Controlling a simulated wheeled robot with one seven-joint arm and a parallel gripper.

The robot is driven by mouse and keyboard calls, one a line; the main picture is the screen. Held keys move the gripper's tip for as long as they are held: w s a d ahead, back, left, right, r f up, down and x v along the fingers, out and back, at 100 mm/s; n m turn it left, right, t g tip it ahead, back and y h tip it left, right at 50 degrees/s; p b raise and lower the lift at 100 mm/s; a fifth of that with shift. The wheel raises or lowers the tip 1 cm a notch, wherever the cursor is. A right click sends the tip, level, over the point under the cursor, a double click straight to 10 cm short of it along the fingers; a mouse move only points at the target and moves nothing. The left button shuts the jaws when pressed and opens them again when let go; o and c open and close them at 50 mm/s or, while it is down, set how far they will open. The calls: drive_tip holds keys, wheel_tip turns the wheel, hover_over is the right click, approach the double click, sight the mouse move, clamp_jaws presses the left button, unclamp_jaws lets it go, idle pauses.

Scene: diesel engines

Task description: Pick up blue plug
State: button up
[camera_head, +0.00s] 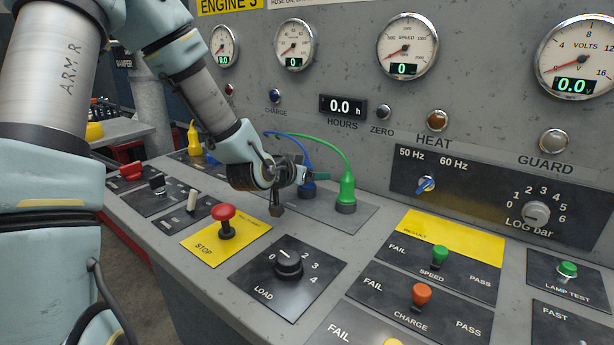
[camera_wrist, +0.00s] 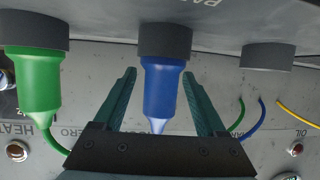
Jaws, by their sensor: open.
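The blue plug (camera_wrist: 164,88) stands in a dark round socket (camera_wrist: 165,38) and fills the middle of the wrist view. My gripper (camera_wrist: 160,85) is open, with one green finger on each side of the plug and a visible gap on both sides. In the head view my gripper (camera_head: 312,176) is at the plugs, and the blue plug (camera_head: 308,190) is partly hidden behind it. The blue cable (camera_head: 290,140) arches from the plug to the left.
A green plug (camera_head: 346,188) stands in a socket just right, and also shows in the wrist view (camera_wrist: 38,85). An empty-looking socket (camera_wrist: 268,56) lies on the other side. A red stop button (camera_head: 224,213) and load knob (camera_head: 288,264) stand nearer on the console.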

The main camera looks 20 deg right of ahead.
drive_tip(key=shift+w+d+f, duration=0.15)
drive_tip(key=shift+d, duration=0.05)
clamp_jaws()
idle(0.6)
